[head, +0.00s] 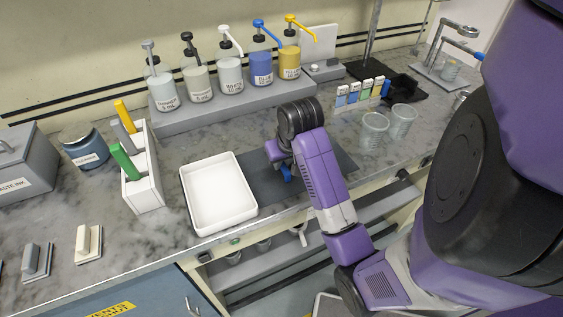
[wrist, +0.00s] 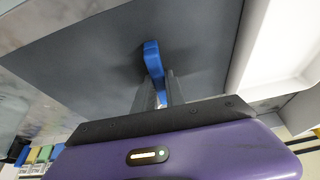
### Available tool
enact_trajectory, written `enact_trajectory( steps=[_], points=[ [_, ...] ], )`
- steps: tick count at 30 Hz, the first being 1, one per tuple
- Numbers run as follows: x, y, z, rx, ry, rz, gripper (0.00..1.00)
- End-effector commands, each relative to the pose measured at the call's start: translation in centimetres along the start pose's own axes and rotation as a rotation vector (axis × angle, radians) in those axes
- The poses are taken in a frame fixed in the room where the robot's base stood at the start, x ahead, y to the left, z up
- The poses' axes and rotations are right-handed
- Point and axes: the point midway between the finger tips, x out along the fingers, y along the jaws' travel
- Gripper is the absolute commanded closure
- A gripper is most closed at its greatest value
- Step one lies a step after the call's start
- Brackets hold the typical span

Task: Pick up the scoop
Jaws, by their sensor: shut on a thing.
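The blue scoop (wrist: 152,60) is between the two dark fingers of my gripper (wrist: 158,88) in the wrist view. The fingers are shut on it, and its far end sticks out beyond them over a dark grey mat (wrist: 80,75). In the head view a small part of the scoop (head: 286,173) shows below my gripper, just right of the white tray. The rest of it is hidden by the fingers and wrist. I cannot tell whether the scoop touches the mat.
The white tray (head: 243,212) lies left of the mat. Pump bottles stand on a grey riser (head: 200,118) behind. Two clear cups (head: 374,132) stand to the right. A white rack (head: 147,192) with coloured handles is at the left. The counter's front edge is close.

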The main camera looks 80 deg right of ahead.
Motion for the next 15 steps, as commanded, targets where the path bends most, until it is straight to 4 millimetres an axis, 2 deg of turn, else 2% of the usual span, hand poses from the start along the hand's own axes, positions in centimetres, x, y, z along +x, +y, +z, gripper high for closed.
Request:
enact_trajectory(
  steps=[5, 12, 15],
  points=[
    [-2.0, 0.1, -1.0, -0.002, 0.006, 0.002, 1.00],
    [-7.3, -0.1, -3.0, 0.000, 0.000, 0.000, 1.00],
    [-8.5, -0.1, -3.5, 0.000, 0.000, 0.000, 1.00]
  ],
)
